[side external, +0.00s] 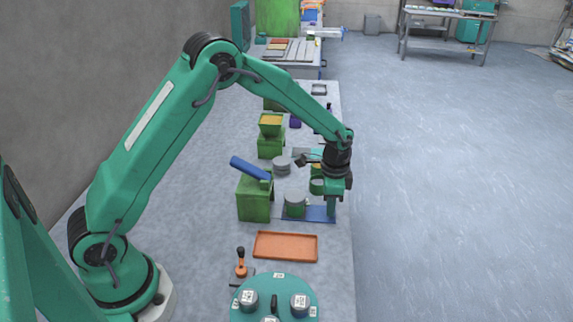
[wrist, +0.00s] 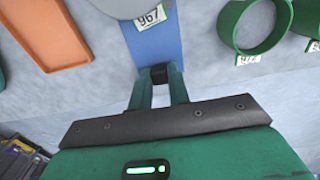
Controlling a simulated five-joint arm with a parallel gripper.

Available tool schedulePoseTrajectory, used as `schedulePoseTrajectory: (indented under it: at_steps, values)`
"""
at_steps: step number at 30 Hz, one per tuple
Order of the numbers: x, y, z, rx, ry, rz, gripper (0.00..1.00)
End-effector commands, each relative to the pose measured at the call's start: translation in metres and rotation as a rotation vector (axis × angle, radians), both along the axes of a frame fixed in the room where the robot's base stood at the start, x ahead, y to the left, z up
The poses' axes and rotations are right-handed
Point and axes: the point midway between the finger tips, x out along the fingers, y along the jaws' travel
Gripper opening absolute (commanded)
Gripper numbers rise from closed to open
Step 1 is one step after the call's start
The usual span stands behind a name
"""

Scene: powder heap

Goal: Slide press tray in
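The press tray is a flat blue plate (side external: 318,214) lying on the bench, and it fills the top middle of the wrist view (wrist: 163,52). My gripper (side external: 331,218) is down at the tray's right end. In the wrist view my gripper (wrist: 160,76) has its two green fingers on either side of a small black handle (wrist: 159,75) at the tray's near end, seemingly closed on it. The contact faces are hidden.
A green block with a blue tube (side external: 250,168) stands left of the tray. An orange tray (side external: 286,246) and a round green turntable with pots (side external: 275,283) lie nearer. A green ring (wrist: 284,20) is beside the tray. The bench edge is close on the right.

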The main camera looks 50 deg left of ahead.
Motion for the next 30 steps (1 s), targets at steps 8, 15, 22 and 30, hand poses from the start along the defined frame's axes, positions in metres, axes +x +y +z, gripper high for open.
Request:
schedulePoseTrajectory:
  at_steps: [8, 15, 22, 30]
  values:
    - [-0.003, 0.003, 0.000, 0.000, 0.001, 0.001, 0.00]
    - [-0.012, 0.012, 0.001, 0.000, 0.000, 0.001, 0.00]
    - [-0.021, 0.022, 0.001, 0.000, 0.000, 0.002, 0.00]
    - [-0.032, 0.033, 0.001, 0.000, 0.000, 0.001, 0.00]
